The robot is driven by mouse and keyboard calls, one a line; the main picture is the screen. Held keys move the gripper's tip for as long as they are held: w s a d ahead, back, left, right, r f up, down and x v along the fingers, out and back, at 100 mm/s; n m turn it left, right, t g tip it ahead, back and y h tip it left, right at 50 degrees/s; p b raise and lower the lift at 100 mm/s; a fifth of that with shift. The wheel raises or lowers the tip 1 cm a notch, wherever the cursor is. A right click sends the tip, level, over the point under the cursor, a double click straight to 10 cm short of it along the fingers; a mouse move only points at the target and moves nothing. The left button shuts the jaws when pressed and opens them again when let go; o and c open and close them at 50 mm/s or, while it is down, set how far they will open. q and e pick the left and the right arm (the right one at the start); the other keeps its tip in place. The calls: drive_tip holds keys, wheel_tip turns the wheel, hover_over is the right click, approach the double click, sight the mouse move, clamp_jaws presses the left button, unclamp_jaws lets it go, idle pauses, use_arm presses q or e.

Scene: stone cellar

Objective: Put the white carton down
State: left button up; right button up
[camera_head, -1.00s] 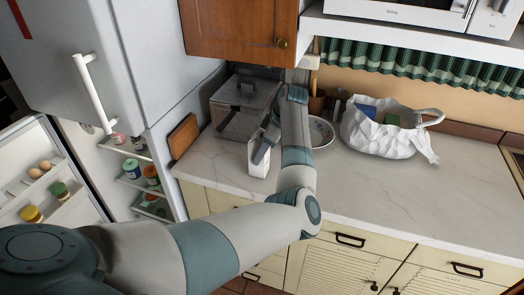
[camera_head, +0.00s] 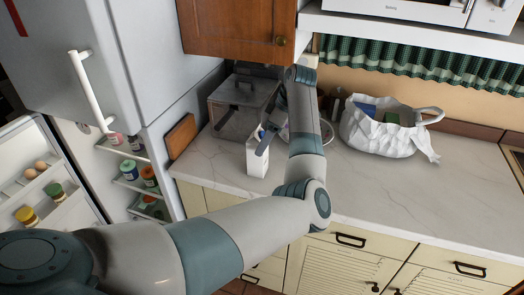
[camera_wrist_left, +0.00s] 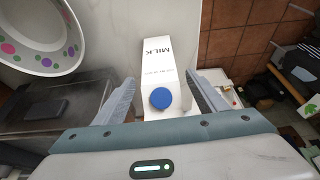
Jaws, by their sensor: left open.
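The white milk carton (camera_head: 257,163) stands upright on the pale marble countertop (camera_head: 380,190), near its front edge. In the left wrist view the carton (camera_wrist_left: 155,65) has its blue cap facing the camera and "MILK" lettering on its side. My left gripper (camera_head: 266,138) is at the top of the carton. In the left wrist view the gripper (camera_wrist_left: 160,80) is open, with one finger on each side of the carton and gaps showing. The arm hides part of the counter behind it. My right gripper is not in view.
A grey lidded metal box (camera_head: 233,120) stands behind the carton, with a wooden board (camera_head: 181,136) to its left. A white bag (camera_head: 375,135) stands further right. The open fridge is at left.

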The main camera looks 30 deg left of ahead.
use_arm(q)
drive_tip(key=b+v, duration=0.2)
drive_tip(key=v, duration=0.4)
drive_tip(key=shift+d+r, duration=0.2)
drive_tip(key=shift+r, duration=0.2)
drive_tip(key=shift+f, duration=0.15)
